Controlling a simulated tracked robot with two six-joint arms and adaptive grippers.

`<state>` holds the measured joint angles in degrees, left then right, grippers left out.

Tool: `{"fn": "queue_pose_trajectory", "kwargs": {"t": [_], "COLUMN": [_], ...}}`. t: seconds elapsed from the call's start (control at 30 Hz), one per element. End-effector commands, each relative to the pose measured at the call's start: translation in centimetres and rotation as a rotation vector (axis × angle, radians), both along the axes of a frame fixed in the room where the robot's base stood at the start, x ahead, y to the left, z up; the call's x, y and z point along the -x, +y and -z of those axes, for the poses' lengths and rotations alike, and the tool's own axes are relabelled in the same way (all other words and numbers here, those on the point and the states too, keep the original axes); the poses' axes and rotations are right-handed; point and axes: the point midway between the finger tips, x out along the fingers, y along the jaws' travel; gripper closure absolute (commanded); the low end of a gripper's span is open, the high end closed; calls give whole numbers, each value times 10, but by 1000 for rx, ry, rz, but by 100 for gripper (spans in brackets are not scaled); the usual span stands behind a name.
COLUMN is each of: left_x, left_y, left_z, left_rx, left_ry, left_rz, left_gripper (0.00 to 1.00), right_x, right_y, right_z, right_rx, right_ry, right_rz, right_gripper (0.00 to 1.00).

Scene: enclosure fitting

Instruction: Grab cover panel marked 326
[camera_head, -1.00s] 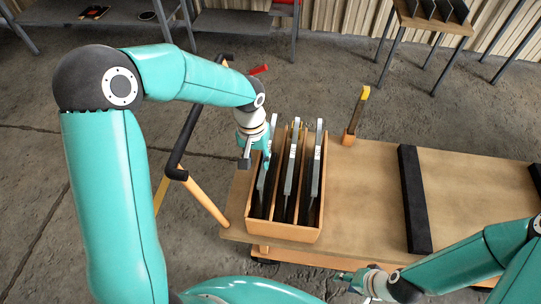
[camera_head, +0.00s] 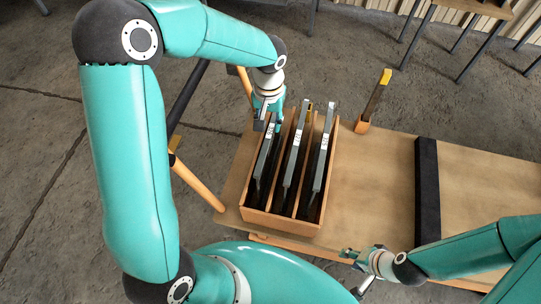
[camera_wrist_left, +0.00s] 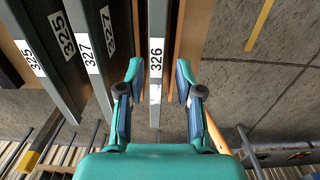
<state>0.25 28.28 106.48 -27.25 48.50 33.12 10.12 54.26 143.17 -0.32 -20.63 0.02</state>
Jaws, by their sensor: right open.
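The cover panel marked 326 (camera_wrist_left: 156,62) is a grey upright plate with a white label, standing in the leftmost slot of a wooden rack in the head view (camera_head: 264,160). My left gripper (camera_wrist_left: 157,88) is open, with one finger on each side of this panel's edge and visible gaps between. In the head view the left gripper (camera_head: 268,122) is at the far end of the panel, and the arm partly hides it. My right gripper (camera_head: 350,262) is open and empty over the cart's front edge.
Panels marked 327 (camera_wrist_left: 87,45) and 325 (camera_wrist_left: 29,57) stand in the other slots of the wooden rack (camera_head: 280,222). A black bar (camera_head: 427,190) crosses the cart top (camera_head: 375,190). A yellow-tipped post (camera_head: 375,100) stands at the cart's far edge.

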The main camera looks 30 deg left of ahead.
Motion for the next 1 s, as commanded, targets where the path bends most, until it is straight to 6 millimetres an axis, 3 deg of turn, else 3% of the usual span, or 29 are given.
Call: {"fn": "queue_pose_trajectory", "kwargs": {"t": [0.03, 0.37, 0.7, 0.97, 1.0], "left_x": [0, 1, 1, 0, 0], "left_y": [0, 0, -4, -4, -4], "left_z": [14, 33, 77, 78, 78], "left_rx": [0, 0, 1, 1, 1], "left_ry": [1, 1, 2, 0, 1], "left_rz": [-1, -1, -1, -1, -1], "left_gripper": [65, 65, 65, 65, 70], "right_x": [0, 0, 0, 0, 0], "right_y": [0, 0, 0, 0, 0], "right_z": [11, 21, 47, 46, 46], "right_rx": [0, 0, 0, 0, 0], "right_ry": [0, -1, 0, 0, 0], "right_rz": [0, 0, 0, 0, 0], "right_gripper": [57, 57, 57, 57, 57]}}
